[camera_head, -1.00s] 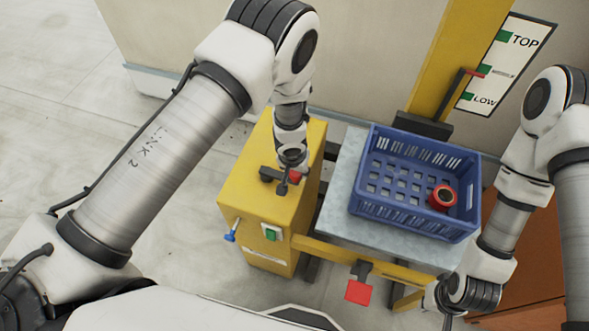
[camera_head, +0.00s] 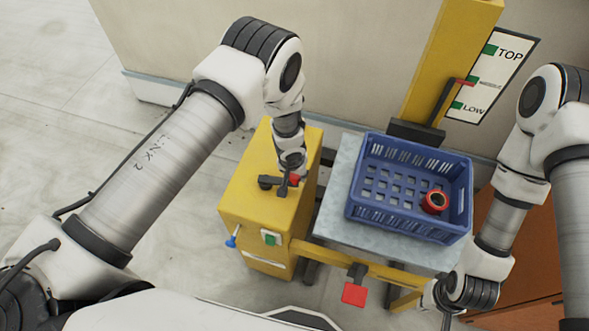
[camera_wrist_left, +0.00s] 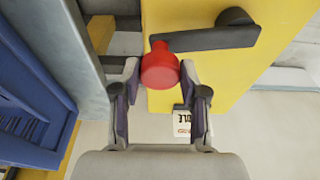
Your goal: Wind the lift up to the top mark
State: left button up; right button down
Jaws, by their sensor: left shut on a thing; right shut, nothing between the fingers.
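The yellow winch box (camera_head: 262,195) has a dark crank arm (camera_wrist_left: 222,38) with a red knob (camera_wrist_left: 160,68). My left gripper (camera_wrist_left: 161,95) is shut on the red knob; in the head view it comes down over the box top (camera_head: 291,172). The lift's grey platform (camera_head: 340,215) carries a blue crate (camera_head: 405,225). My right gripper (camera_head: 447,314) is shut and empty near the bottom edge, partly hidden.
A red round object (camera_head: 435,202) lies in the crate. A red pedal-like plate (camera_head: 354,294) sticks out in front of the platform. The box front has a green switch (camera_head: 270,238) and a blue-tipped lever (camera_head: 233,237). A wall stands behind; floor at left is free.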

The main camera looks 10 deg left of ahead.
pick_arm(q)
jog(key=shift+w+r+p, duration=0.25)
jog(key=shift+w+p, duration=0.75)
jog(key=shift+p, duration=0.55)
jog(key=shift+f, duration=0.1)
jog(key=shift+w+a+f+b, duration=0.1)
jog(key=shift+w+a+b, duration=0.1)
jog(key=shift+b, duration=0.2)
jog(key=shift+w+a+b, duration=0.2)
jog(key=shift+w+b, duration=0.5)
jog(key=shift+b, duration=0.15)
jog(key=shift+w, duration=0.1)
